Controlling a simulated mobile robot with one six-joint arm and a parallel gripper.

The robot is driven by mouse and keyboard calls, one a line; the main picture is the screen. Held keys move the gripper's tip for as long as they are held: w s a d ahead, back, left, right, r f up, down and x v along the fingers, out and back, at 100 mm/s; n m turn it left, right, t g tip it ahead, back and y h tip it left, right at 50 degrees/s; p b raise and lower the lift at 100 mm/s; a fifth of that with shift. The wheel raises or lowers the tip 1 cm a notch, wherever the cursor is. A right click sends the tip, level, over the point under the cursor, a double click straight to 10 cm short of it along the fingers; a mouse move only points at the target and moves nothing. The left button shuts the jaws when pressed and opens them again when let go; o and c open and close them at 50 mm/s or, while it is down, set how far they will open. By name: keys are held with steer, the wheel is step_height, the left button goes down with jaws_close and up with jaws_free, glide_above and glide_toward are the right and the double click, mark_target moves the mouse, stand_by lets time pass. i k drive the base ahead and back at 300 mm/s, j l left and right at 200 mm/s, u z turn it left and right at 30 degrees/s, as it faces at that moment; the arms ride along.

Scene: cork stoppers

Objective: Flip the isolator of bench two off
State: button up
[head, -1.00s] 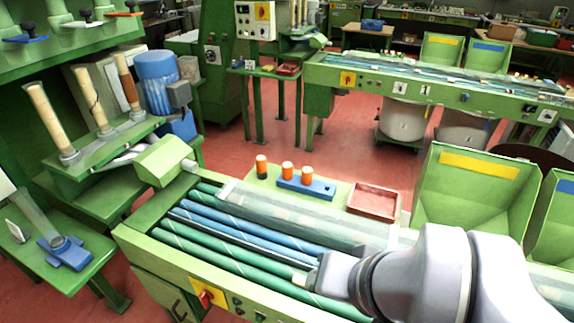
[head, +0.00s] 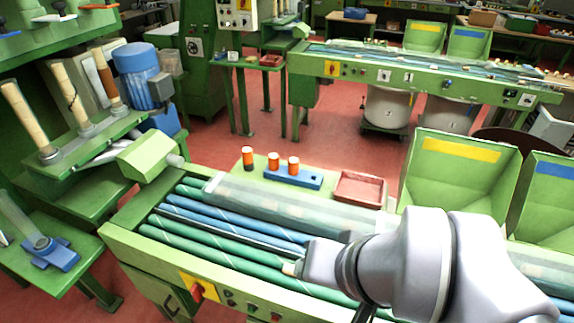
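A red rotary isolator handle (head: 197,291) on a yellow plate sits on the front panel of the near green roller bench (head: 130,238), at the bottom left of centre. A second, smaller isolator (head: 331,68) with a yellow plate is on the front of the far green bench (head: 300,62). I cannot read a bench number that tells which is bench two, nor either switch position clearly. My gripper (head: 290,268) shows only as a small pale tip at the end of my grey arm, over the near bench's rollers, right of and above the near isolator in the picture. Its fingers are not distinguishable.
Push buttons (head: 253,309) line the near panel right of the isolator. A blue block with orange-topped corks (head: 293,177) and a red tray (head: 360,188) lie behind the rollers. Green bins (head: 462,175) stand at the right. Red floor shows between the benches.

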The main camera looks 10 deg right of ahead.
mark_target(196, 289)
steer(key=j, duration=0.45)
steer(key=i+j+u, duration=0.15)
steer(key=j, duration=0.3)
steer(key=i+j, duration=0.1)
steer(key=j, duration=0.35)
